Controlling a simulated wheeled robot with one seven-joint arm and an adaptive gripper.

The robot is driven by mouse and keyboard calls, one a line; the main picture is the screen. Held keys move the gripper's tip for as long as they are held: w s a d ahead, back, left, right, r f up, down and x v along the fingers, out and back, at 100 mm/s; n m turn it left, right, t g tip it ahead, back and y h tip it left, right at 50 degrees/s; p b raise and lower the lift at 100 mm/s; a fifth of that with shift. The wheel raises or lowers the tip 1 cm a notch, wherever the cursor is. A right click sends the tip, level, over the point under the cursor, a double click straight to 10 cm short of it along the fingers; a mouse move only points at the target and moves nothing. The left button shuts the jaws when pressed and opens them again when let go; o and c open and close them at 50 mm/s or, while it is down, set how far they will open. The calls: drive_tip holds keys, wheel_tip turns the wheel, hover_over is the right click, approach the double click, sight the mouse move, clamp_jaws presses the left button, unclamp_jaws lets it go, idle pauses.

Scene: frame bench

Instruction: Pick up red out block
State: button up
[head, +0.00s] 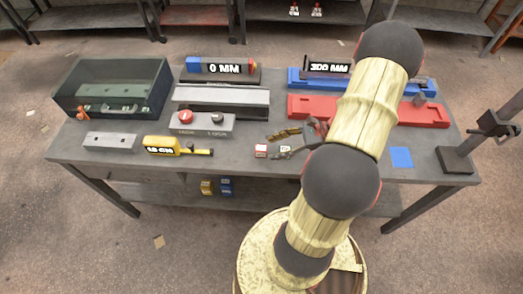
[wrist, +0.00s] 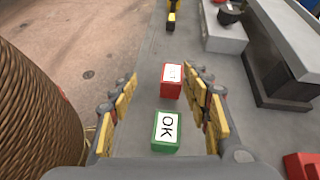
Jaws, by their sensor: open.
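The red block (wrist: 171,82) with a white label, partly readable, stands on the grey bench top in the wrist view. It also shows in the head view (head: 261,151) near the bench's front edge. A green block (wrist: 166,133) labelled OK stands nearer to the wrist camera. My gripper (wrist: 160,84) is open, with one yellow-padded finger on each side. The red block shows between the fingertips and the green block further back between the fingers. Neither looks gripped. In the head view my gripper (head: 281,143) is low over the bench, partly hiding the green block.
A grey button box (head: 203,131) and a yellow tape-measure-like device (head: 176,147) lie to the left. A green open case (head: 112,90) stands at far left. Red (head: 422,116) and blue rails lie behind my arm. A blue square (head: 401,157) is at right.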

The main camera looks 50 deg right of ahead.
sight(261, 148)
drive_tip(key=shift+s+d+f+m+t, duration=0.25)
drive_tip(key=shift+d+f+m+t, duration=0.2)
drive_tip(key=shift+f+m, duration=0.1)
drive_tip(key=shift+s+d+f+m+t, duration=0.25)
drive_tip(key=shift+d+f+m+t, duration=0.1)
drive_tip(key=shift+d+f+m, duration=0.15)
drive_tip(key=x, duration=0.2)
drive_tip(key=shift+w+a+f, duration=0.15)
drive_tip(key=shift+a+f, duration=0.05)
drive_tip(key=shift+h, duration=0.3)
drive_tip(key=shift+w+r+b+x, duration=0.2)
drive_tip(key=shift+b+x, duration=0.25)
drive_tip(key=shift+x, duration=0.85)
drive_tip(key=shift+w+r+b+x, duration=0.15)
drive_tip(key=shift+b+x, duration=0.25)
drive_tip(key=shift+x, duration=0.85)
drive_tip(key=shift+d, duration=0.2)
drive_tip(key=c, duration=0.3)
clamp_jaws()
drive_tip(key=shift+r, duration=0.1)
